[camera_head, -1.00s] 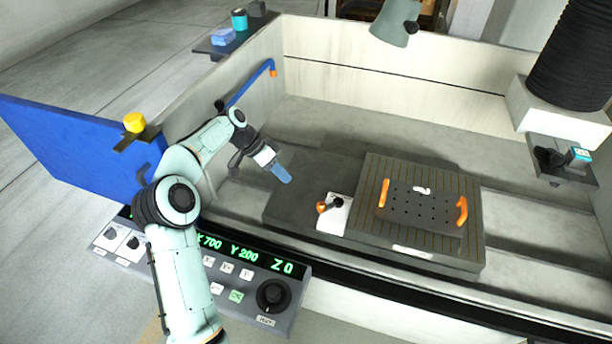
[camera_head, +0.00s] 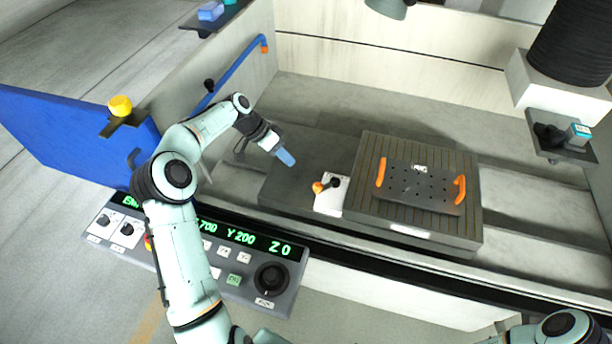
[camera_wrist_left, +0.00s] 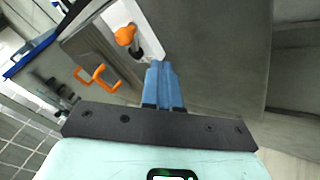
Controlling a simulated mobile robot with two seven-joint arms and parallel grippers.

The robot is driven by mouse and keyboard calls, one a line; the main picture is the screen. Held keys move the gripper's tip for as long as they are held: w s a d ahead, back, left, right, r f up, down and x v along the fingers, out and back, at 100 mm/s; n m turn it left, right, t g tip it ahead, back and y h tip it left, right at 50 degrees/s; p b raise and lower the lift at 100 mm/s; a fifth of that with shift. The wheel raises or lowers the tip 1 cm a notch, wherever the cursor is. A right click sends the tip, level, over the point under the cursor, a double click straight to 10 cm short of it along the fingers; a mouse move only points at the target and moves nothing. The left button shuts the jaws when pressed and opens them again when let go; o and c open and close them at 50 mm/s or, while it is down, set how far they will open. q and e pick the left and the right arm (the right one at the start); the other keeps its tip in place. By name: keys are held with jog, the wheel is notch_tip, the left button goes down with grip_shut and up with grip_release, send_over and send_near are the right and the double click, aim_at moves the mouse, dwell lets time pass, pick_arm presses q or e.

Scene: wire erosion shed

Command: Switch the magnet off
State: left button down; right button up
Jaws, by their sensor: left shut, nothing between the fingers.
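The magnet is a dark block with a ribbed top (camera_head: 361,190). On its left side is a white switch plate (camera_head: 329,204) with a dark pivot and a short lever ending in an orange knob (camera_head: 317,187), which points left. In the left wrist view the knob (camera_wrist_left: 125,35) and white plate (camera_wrist_left: 150,42) lie just beyond the fingertips, up and to the left. My left gripper (camera_head: 287,158) has blue fingers, shut and empty. It hangs up and left of the switch in the head view, apart from it. My right gripper is out of view.
A perforated plate (camera_head: 420,188) with two orange handles lies on the magnet. A control panel (camera_head: 190,262) with green readouts and a dial runs along the front. A blue panel (camera_head: 70,150) is at left, and a blue pipe (camera_head: 232,75) runs along the tank wall.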

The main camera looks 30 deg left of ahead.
aim_at(327, 184)
pick_arm(q)
jog(key=x, duration=0.5)
jog(key=shift+d+f, duration=0.25)
jog(key=shift+f, duration=0.05)
jog(key=d, duration=0.1)
jog(key=s+d, duration=0.1)
jog(key=d, duration=0.1)
jog(key=shift+s+d+r, duration=0.1)
jog(key=shift+d+r, duration=0.05)
jog(key=shift+d, duration=0.1)
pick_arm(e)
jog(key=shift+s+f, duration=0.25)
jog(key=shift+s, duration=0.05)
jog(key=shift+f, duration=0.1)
pick_arm(q)
jog(key=shift+s+n+b, duration=0.1)
jog(key=shift+n+b, duration=0.2)
jog(key=shift+b, duration=0.1)
jog(key=shift+s+d+t, duration=0.15)
jog(key=shift+d+t, duration=0.1)
jog(key=shift+t, duration=0.05)
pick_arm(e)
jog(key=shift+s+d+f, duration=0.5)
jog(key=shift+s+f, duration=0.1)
